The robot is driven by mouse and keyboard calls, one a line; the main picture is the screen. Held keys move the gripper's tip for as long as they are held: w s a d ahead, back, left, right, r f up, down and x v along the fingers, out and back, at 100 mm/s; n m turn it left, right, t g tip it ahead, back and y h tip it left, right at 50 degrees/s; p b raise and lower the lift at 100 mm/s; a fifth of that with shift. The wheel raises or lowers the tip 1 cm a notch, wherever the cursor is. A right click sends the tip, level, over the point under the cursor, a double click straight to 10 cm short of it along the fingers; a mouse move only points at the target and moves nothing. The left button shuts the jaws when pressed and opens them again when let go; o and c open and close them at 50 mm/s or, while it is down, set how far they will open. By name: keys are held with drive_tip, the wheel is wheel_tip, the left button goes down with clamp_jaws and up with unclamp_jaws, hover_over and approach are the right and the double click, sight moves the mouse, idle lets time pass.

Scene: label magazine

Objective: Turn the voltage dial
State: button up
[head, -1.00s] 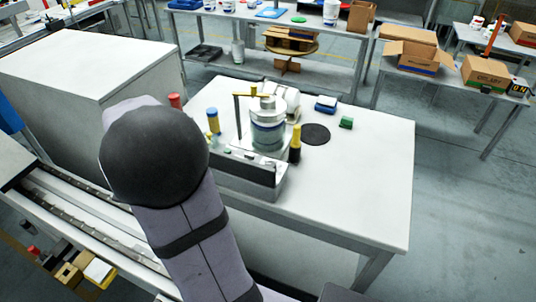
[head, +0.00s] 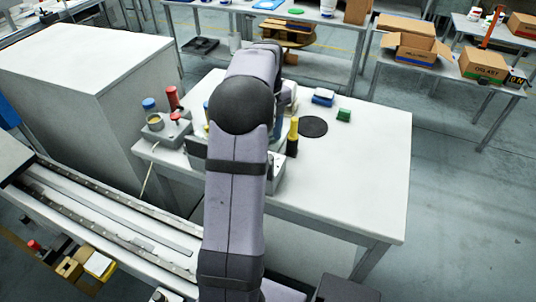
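I cannot make out a voltage dial for certain. A small grey control box (head: 178,130) stands at the left end of the white table, with a red knob or post on it. Just left of it is a round part with a blue top (head: 149,104). A taller red-topped post (head: 172,96) stands behind. My arm reaches up across the table and covers most of the grey device (head: 276,175) in the middle. My gripper is hidden behind my own arm.
A black and yellow post (head: 292,138) stands right of my arm. A black round mat (head: 313,126), a blue and white block (head: 323,97) and a green block (head: 344,115) lie beyond. The white table's (head: 365,185) right side is clear. A large white cabinet (head: 85,75) stands left.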

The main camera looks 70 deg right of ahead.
drive_tip(key=shift+f+p, duration=1.2)
drive_tip(key=shift+f, duration=2.45)
drive_tip(key=c, duration=1)
